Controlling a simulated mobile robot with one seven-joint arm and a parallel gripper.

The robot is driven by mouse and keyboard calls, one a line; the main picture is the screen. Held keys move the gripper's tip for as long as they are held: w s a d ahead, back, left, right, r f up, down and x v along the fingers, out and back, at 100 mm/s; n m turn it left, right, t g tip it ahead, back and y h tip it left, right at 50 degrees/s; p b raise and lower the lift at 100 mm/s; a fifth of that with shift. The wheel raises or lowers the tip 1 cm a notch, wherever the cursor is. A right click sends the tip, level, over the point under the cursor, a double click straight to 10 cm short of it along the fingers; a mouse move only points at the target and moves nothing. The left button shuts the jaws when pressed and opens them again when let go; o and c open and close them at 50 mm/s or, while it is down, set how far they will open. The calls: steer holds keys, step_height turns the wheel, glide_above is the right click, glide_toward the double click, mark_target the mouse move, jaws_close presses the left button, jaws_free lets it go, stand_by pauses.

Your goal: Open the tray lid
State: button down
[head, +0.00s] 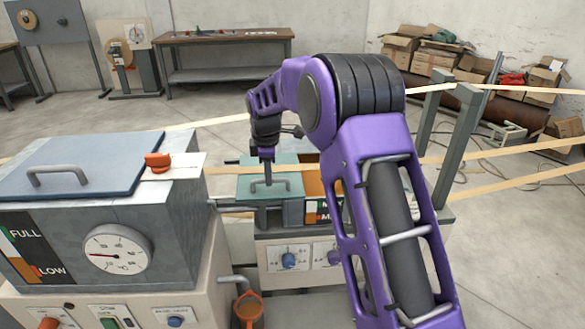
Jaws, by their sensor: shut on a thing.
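In the head view a teal lid (291,188) with a grey bar handle (256,183) covers the left part of a tray on the machine in front of me. I take it as the tray lid. My gripper (268,181) points down at this handle and is shut on it. The fingertips are small in the picture and partly merge with the handle. The lid looks flat and closed. To its right, an orange-brown part of the tray (313,186) shows, partly hidden by my purple arm.
A grey tank with a blue-grey lid (95,158), an orange knob (158,161) and a gauge (117,248) stands at the left. Pale strips (495,153) run across near the tray, towards grey posts (462,140). Open floor lies behind.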

steer(key=shift+a, duration=0.5)
steer(key=c, duration=0.8)
jaws_free()
steer(key=shift+c, duration=0.2)
steer(key=s+r+p, duration=0.1)
steer(key=r, duration=0.7)
steer(key=s+r+p, duration=0.1)
steer(key=s+r, duration=0.1)
steer(key=r, duration=0.7)
steer(key=shift+s, duration=0.25)
steer(key=shift+r, duration=0.1)
steer(key=shift+d, duration=0.1)
